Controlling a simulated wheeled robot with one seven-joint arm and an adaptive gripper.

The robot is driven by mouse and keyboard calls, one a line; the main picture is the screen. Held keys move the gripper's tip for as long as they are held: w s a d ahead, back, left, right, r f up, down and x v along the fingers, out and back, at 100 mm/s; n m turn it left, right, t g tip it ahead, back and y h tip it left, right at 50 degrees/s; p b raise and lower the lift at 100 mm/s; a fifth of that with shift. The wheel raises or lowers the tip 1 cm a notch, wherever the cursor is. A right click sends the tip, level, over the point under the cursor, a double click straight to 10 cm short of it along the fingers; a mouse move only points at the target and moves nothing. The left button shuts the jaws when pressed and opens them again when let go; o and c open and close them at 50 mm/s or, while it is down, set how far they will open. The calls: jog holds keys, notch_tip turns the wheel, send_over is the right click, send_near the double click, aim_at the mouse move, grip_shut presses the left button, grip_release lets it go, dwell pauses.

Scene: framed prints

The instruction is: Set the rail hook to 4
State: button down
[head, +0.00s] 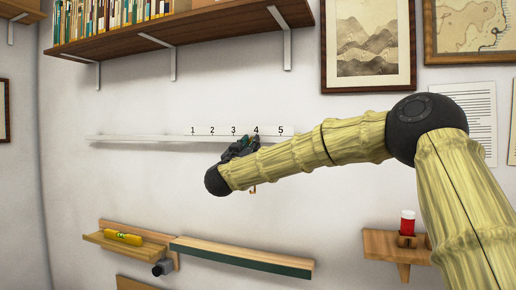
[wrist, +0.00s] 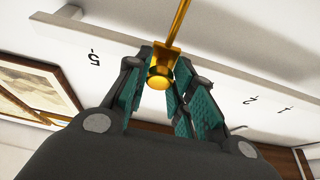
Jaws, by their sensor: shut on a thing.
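The white rail (head: 135,138) runs along the wall under printed numbers 1 to 5. The brass hook shows in the wrist view (wrist: 160,72) between the teal pads of my gripper (wrist: 165,66). In the head view, a bit of the hook (head: 253,188) hangs below my arm, roughly under the 4 (head: 256,130). My gripper (head: 240,148) is shut on the hook at the rail, near the 3 and 4. Its exact place on the rail is hidden by my gripper and arm. In the wrist view, the 5 (wrist: 94,57) shows left of my gripper.
A wooden bookshelf (head: 200,30) with metal brackets is above the rail. Framed prints (head: 368,45) hang upper right.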

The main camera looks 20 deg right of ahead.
dwell(0.3)
jog(key=c, duration=1.2)
grip_release()
jog(key=shift+d, duration=0.1)
jog(key=shift+s, duration=0.1)
jog(key=v, duration=1.2)
jog(key=shift+f, duration=0.1)
